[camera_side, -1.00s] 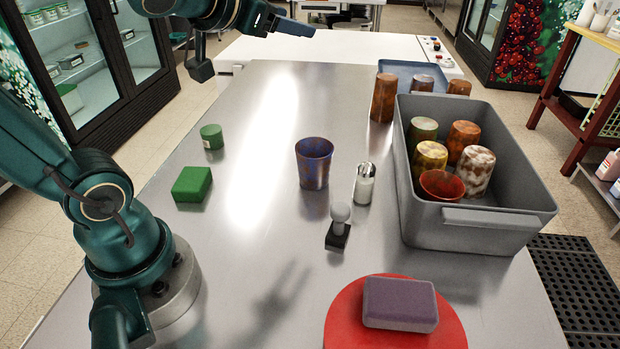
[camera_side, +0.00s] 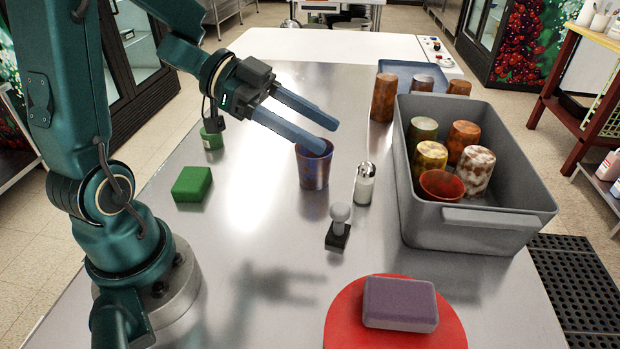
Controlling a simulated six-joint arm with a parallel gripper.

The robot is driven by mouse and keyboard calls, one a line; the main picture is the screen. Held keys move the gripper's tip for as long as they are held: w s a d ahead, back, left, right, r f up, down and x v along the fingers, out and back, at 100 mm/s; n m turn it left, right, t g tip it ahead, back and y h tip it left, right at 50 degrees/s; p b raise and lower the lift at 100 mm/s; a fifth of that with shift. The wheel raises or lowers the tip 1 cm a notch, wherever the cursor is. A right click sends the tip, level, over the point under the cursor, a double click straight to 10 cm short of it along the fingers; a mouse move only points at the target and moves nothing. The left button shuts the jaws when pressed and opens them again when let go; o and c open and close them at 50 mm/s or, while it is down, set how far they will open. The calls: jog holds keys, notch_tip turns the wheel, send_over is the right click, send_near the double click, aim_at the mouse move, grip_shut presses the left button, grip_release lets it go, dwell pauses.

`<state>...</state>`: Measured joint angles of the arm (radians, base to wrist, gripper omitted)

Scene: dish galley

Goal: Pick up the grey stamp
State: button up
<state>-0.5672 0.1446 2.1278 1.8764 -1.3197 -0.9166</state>
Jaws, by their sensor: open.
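The grey stamp (camera_side: 339,226) stands upright on the steel table, with a pale round knob on top and a dark block at its base. My gripper (camera_side: 327,136) is open and empty, its two blue-grey fingers pointing right and slightly down. In the picture the fingertips overlap the rim of the blue and rust cup (camera_side: 312,170), up and to the left of the stamp. The gripper appears to be above the table, apart from the stamp. The stamp is fully visible.
A glass shaker (camera_side: 364,184) stands close behind the stamp, to its right. A grey bin (camera_side: 480,234) of cups is at the right. A purple sponge (camera_side: 400,303) lies on a red disc (camera_side: 345,325) in front. A green block (camera_side: 192,184) lies left. The table left of the stamp is clear.

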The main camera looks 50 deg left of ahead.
send_near(339, 221)
jog(key=w+d+f, duration=0.1)
jog(key=w, duration=0.1)
jog(key=w+d+f, duration=0.1)
jog(key=f, duration=0.1)
jog(key=shift+w+d+f, duration=0.35)
jog(key=shift+d, duration=0.05)
jog(key=shift+x, duration=2.5)
grip_shut()
